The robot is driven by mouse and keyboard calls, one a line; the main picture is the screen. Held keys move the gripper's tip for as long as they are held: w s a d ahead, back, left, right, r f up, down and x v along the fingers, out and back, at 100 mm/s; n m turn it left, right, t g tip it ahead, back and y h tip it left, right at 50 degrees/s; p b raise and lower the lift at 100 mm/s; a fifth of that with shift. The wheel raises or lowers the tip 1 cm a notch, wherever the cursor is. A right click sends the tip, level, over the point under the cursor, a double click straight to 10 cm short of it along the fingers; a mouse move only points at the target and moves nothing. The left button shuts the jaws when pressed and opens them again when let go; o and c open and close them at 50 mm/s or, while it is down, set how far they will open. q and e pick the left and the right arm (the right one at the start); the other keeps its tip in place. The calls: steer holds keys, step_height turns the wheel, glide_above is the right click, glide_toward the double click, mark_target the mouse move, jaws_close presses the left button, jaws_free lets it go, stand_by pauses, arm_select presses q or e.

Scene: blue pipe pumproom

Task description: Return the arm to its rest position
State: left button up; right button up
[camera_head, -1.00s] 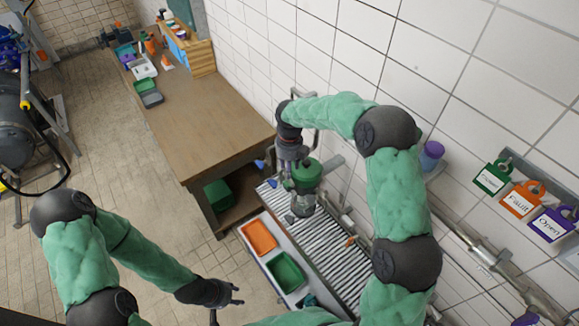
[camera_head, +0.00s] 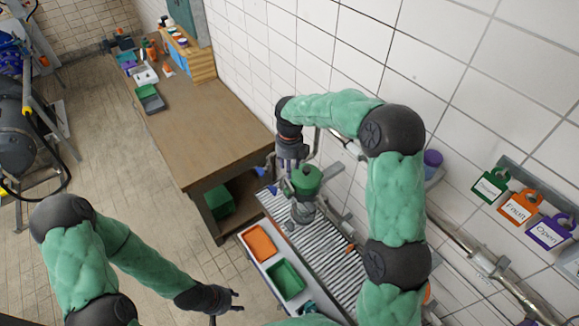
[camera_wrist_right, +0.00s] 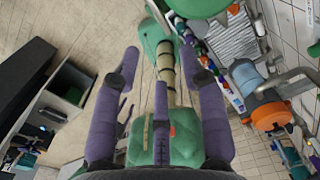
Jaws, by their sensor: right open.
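My right arm, in a green sleeve, reaches in from the right and bends down over the grated bench. My right gripper (camera_head: 286,178) hangs just left of a green-topped fitting (camera_head: 307,180); contact cannot be told from here. In the right wrist view its purple fingers (camera_wrist_right: 160,85) are spread, with nothing between them. My left arm comes in from the left, bent low. My left gripper (camera_head: 236,299) is small in view, its fingertips apart and empty, above the floor left of the trays.
An orange tray (camera_head: 260,243) and a green tray (camera_head: 286,280) lie beside the slatted grating (camera_head: 335,262). A wooden workbench (camera_head: 205,112) stands behind. Tags (camera_head: 518,205) and a pipe (camera_head: 490,262) line the right wall. Open floor (camera_head: 130,185) lies left.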

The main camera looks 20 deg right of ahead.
stand_by(0.5)
steer(key=s+a+f+m+y, duration=0.2)
steer(key=s+f+m, duration=0.5)
steer(key=f+m, duration=0.3)
steer(key=s+a+f+m+y, duration=0.1)
steer(key=s+a+f+m, duration=0.2)
steer(key=s+f+m, duration=0.55)
steer(key=s+a+f+m+y, duration=0.1)
steer(key=s+f+m, duration=0.3)
steer(key=s+m, duration=0.6)
steer(key=s+f+m, duration=0.4)
steer(key=s+m, duration=0.3)
steer(key=m, duration=0.6)
step_height(320, 180, down, 33)
steer(key=w+a+b, duration=0.1)
steer(key=w+b, duration=0.1)
steer(key=b, duration=3.2)
steer(key=shift+w+a+n+b, duration=0.3)
steer(key=shift+a+n, duration=0.05)
steer(key=shift+n, duration=0.1)
steer(key=shift+o, duration=0.3)
steer(key=shift+r, duration=0.1)
